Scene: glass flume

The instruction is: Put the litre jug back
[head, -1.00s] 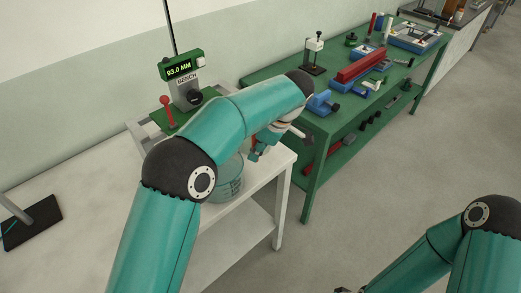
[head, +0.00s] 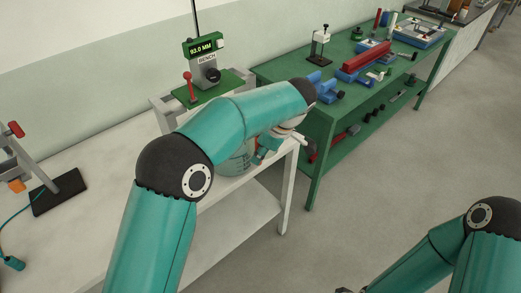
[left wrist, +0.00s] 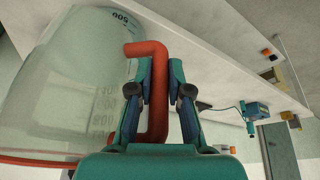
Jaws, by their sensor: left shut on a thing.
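The litre jug (left wrist: 62,95) is clear, with printed marks, a red rim and a red handle (left wrist: 157,95). It fills the left of the left wrist view. My left gripper (left wrist: 158,100) is shut on the handle, one finger on each side. In the head view the jug (head: 236,162) shows partly behind my left forearm, over the white bench (head: 245,207). I cannot tell whether its base touches the bench. The left gripper (head: 264,151) is partly hidden there. Only a dark bit of my right gripper (head: 343,290) shows at the bottom edge.
A green gauge stand (head: 207,70) reading 93.0 MM stands at the back of the white bench. A black-based stand (head: 60,190) is at the left. A green table (head: 283,72) with blue and red tools adjoins on the right. The bench between the stands looks clear.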

